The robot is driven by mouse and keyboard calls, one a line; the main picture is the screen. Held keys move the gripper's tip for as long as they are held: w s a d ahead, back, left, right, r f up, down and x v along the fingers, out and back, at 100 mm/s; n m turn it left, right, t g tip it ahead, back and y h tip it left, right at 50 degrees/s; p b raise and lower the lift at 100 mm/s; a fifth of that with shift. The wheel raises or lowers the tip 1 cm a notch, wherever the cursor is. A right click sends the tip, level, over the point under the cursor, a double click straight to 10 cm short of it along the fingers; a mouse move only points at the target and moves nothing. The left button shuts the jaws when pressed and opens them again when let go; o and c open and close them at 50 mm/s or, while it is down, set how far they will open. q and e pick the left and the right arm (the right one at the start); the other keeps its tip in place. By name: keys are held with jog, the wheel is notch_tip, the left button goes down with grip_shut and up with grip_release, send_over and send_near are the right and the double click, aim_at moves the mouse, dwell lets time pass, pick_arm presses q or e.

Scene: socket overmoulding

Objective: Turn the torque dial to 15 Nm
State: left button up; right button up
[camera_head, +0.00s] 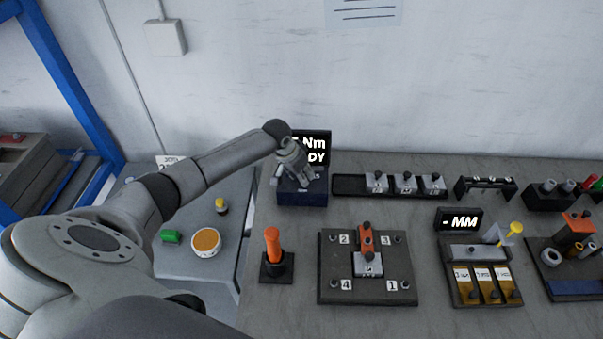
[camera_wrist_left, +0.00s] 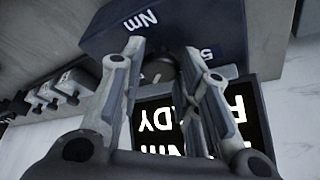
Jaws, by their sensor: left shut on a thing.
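The dark blue torque box (camera_head: 302,196) stands at the back left of the bench. Its black display (camera_head: 318,142) shows "Nm" and the letters "DY", with the left part covered by my gripper. My left gripper (camera_head: 297,176) reaches down onto the box from above. In the left wrist view the box (camera_wrist_left: 215,25) appears upside down, with "Nm" and a "5" on it. The dark dial (camera_wrist_left: 160,70) lies between the fingers of my left gripper (camera_wrist_left: 163,62), which is shut on it. The dial's pointer and setting are hidden. My right gripper is not in view.
An orange-handled tool (camera_head: 272,245) stands in a holder in front of the box. A numbered fixture plate (camera_head: 325,265) is at bench centre. A black rack (camera_head: 345,186) with several metal blocks sits just right of the box. A side table (camera_head: 180,262) is at left.

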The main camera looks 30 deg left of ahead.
pick_arm(q)
jog(key=shift+a+m+h+b, duration=0.15)
jog(key=shift+m+h+b, duration=0.25)
jog(key=shift+m, duration=0.7)
jog(key=shift+w, duration=0.1)
jog(key=o, duration=1)
jog(key=v, duration=1.2)
jog(key=shift+w+r, duration=0.1)
jog(key=shift+w, duration=0.1)
jog(key=shift+g, duration=0.3)
